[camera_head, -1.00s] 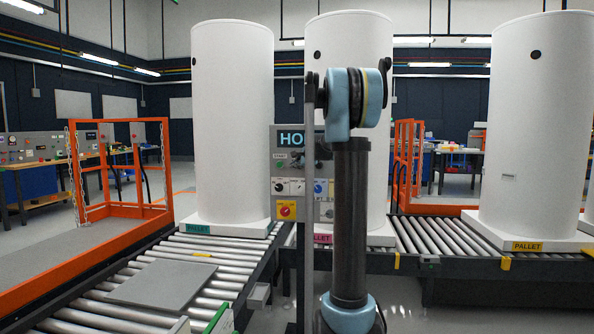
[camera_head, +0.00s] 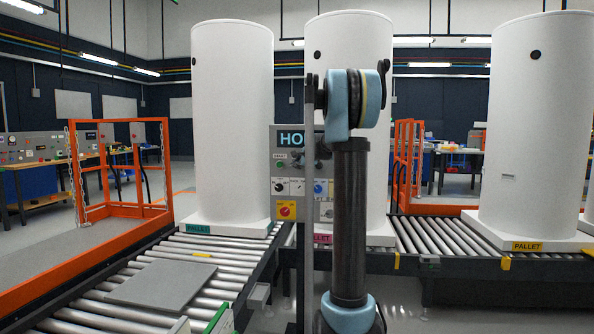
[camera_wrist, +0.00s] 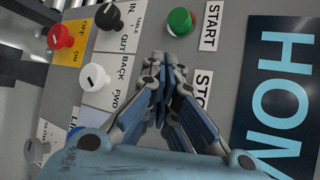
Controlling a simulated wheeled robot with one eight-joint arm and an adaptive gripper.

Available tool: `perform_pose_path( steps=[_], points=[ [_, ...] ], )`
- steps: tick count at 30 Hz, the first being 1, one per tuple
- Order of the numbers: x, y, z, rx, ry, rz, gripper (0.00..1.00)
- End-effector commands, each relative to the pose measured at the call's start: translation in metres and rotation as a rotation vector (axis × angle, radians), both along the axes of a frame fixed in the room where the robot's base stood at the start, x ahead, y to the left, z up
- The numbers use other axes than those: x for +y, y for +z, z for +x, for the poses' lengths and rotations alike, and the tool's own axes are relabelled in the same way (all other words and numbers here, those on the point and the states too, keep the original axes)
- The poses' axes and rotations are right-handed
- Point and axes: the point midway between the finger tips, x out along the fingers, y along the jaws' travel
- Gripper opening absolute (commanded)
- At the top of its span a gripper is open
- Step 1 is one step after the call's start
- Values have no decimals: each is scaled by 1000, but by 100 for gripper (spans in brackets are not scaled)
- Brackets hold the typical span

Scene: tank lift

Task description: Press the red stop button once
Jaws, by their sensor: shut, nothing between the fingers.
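The control panel (camera_head: 289,133) stands beside the conveyor in the head view and fills most of the wrist view (camera_wrist: 228,75). My gripper (camera_wrist: 160,62) is shut and empty, with its fingertips close to the panel beside the partly covered STOP label (camera_wrist: 203,88). The red stop button is not visible; my fingers cover the area beside that label. I cannot tell whether the fingertips touch anything. A green button (camera_wrist: 179,20) sits beside the START label (camera_wrist: 211,25). In the head view my arm hides part of the panel.
A red rotary switch (camera_wrist: 62,36) on a yellow plate, a black knob (camera_wrist: 108,16) and a white knob (camera_wrist: 93,77) are near my fingers. Roller conveyors (camera_head: 195,255) carry tall white tanks (camera_head: 232,120) on pallets. An orange guard frame (camera_head: 120,205) stands left.

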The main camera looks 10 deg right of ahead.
Motion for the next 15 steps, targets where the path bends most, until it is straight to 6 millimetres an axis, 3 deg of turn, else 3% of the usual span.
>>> perform_pose_path(
  steps=[15],
  points=[
    [4,0,-11,0,0,0,0]
  ],
)
